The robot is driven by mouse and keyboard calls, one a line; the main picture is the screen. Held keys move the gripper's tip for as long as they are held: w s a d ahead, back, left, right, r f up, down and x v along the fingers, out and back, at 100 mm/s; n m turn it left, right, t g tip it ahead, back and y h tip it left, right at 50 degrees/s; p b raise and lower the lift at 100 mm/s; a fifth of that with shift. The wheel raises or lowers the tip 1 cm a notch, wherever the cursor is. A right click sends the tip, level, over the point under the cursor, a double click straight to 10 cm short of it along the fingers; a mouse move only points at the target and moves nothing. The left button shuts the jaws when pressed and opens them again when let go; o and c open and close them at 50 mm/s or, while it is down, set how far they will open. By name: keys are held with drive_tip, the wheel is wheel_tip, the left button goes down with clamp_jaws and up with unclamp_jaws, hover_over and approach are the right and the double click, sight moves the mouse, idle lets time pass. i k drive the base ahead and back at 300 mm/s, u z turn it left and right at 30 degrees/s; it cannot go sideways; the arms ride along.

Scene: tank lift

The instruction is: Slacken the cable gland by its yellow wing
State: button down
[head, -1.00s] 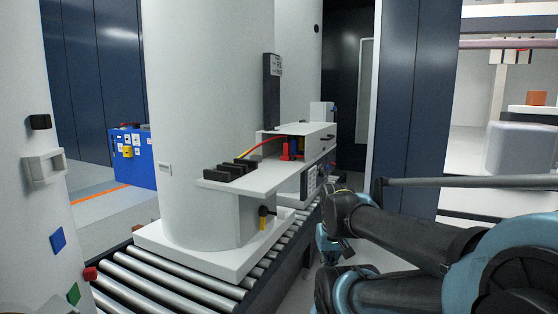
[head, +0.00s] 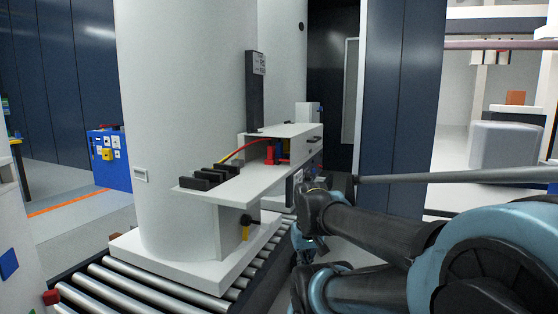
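A small black fitting (head: 247,219) with a yellow wing (head: 245,233) hanging below it sits under the white shelf (head: 240,190) of the tall white tank (head: 185,120). I take this to be the cable gland; it is small in the head view. My dark arm reaches in from the right, and its end (head: 304,243) is to the right of the gland, clearly apart from it. The fingers of my gripper cannot be made out, so its opening does not show.
The tank stands on a white base plate (head: 165,268) over a roller conveyor (head: 135,292). Black blocks and a red cable (head: 243,150) lie on the shelf. A grey bar (head: 450,176) crosses at right. A blue box (head: 110,160) stands at the far left.

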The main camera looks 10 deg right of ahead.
sight(245, 219)
drive_tip(key=i, duration=0.25)
drive_tip(key=z, duration=0.5)
drive_tip(key=k, duration=2.2)
drive_tip(key=u, duration=0.55)
drive_tip(key=i, duration=1)
drive_tip(key=z, duration=0.1)
